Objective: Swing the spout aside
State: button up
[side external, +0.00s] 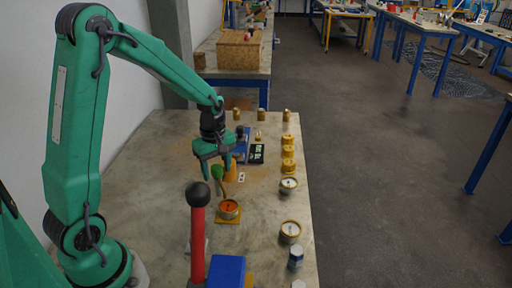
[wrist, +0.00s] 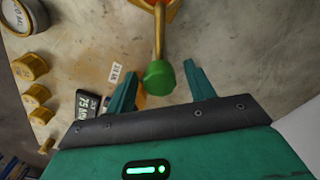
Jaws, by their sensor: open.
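A small vessel with an orange inside (side external: 229,208) stands on a yellow base on the table. A thin brass-coloured spout arm (wrist: 159,35) rises from it and ends in a green knob (wrist: 159,75). The knob also shows in the side view (side external: 217,172). My green gripper (side external: 218,170) is over the table just behind the vessel. In the wrist view my gripper (wrist: 160,76) is open, with one finger on each side of the knob. Gaps show between knob and fingers. I cannot tell whether the knob is at fingertip height.
A red lever with a black ball (side external: 197,225) stands in front, beside a blue block (side external: 226,271). Round gauges (side external: 290,231) and yellow cylinders (side external: 288,152) line the right table edge. A black display (side external: 257,153) and a white label (side external: 241,177) lie behind.

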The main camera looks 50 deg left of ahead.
jog(key=shift+c, duration=0.2)
grip_shut()
jog(key=shift+m, duration=0.4)
jog(key=m, duration=1.2)
jog(key=shift+r+m, duration=0.1)
jog(key=shift+m, duration=2)
